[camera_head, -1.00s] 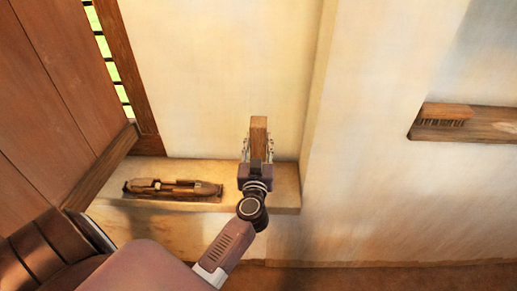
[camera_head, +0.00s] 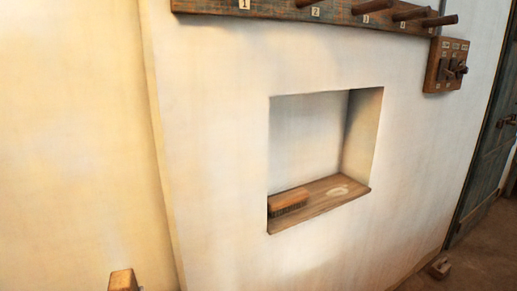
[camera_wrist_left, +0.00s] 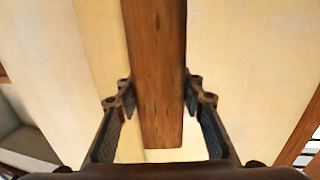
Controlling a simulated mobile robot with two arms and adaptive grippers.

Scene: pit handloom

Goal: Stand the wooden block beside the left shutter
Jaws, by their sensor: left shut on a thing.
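The wooden block (camera_wrist_left: 158,70) is a long brown bar standing upright between the fingers of my left gripper (camera_wrist_left: 160,90) in the left wrist view. The gripper is shut on it, one finger against each side. In the head view only the top end of the block (camera_head: 122,281) shows at the bottom left edge. The left shutter is outside the head view now. My right gripper is in neither view.
A wall niche (camera_head: 355,190) holds a brush (camera_head: 288,203) on its wooden ledge. A numbered peg rail (camera_head: 335,14) and a small switch board (camera_head: 446,66) are above. A dark door (camera_head: 490,150) stands at right. A wooden strip (camera_wrist_left: 303,130) crosses the wrist view's right edge.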

